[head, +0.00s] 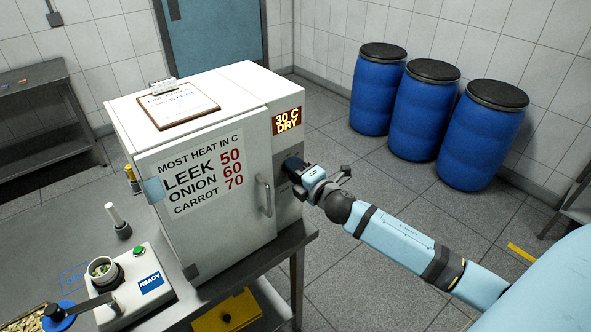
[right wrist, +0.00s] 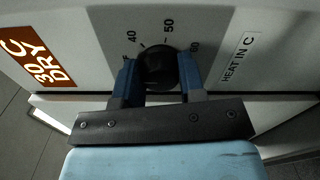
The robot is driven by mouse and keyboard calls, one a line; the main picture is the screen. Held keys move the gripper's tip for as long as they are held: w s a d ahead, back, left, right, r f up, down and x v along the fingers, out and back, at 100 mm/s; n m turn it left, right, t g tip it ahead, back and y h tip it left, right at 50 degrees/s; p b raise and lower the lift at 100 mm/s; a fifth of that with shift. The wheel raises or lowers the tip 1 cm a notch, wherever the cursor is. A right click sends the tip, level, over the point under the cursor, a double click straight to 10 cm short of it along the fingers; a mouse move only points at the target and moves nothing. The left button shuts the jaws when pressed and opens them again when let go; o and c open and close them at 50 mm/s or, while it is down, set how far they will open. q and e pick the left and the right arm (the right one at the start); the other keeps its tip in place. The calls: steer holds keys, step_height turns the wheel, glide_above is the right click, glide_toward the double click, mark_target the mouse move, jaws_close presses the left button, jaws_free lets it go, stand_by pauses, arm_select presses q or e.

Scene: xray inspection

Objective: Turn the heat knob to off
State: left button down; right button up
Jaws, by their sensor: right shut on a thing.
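The heat knob (right wrist: 160,68) is a round black dial on the front panel of the white cabinet (head: 225,175). In the right wrist view, marks 40, 50 and 60 show around it, beside a "HEAT IN C" label (right wrist: 238,57). My right gripper (right wrist: 160,78) is shut on the knob, with one blue finger on each side. In the head view my right gripper (head: 298,170) reaches the panel from the right and hides the knob. The knob's pointer and the off mark cannot be made out. My left gripper is not in view.
The cabinet's door handle (head: 265,196) stands close left of my right gripper. A clipboard (head: 178,103) lies on top of the cabinet. A device marked READY (head: 150,282) stands on the table at the left. Blue barrels (head: 428,108) stand at the back right, with open floor before them.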

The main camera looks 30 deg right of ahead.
steer(key=shift+r, duration=0.1)
steer(key=o, duration=0.9)
steer(key=shift+s, duration=0.1)
steer(key=s+b, duration=0.1)
steer(key=s, duration=0.3)
steer(key=s+b, duration=0.1)
steer(key=s, duration=0.4)
steer(key=s+d+b, duration=0.1)
steer(key=s, duration=0.3)
steer(key=shift+s, duration=0.3)
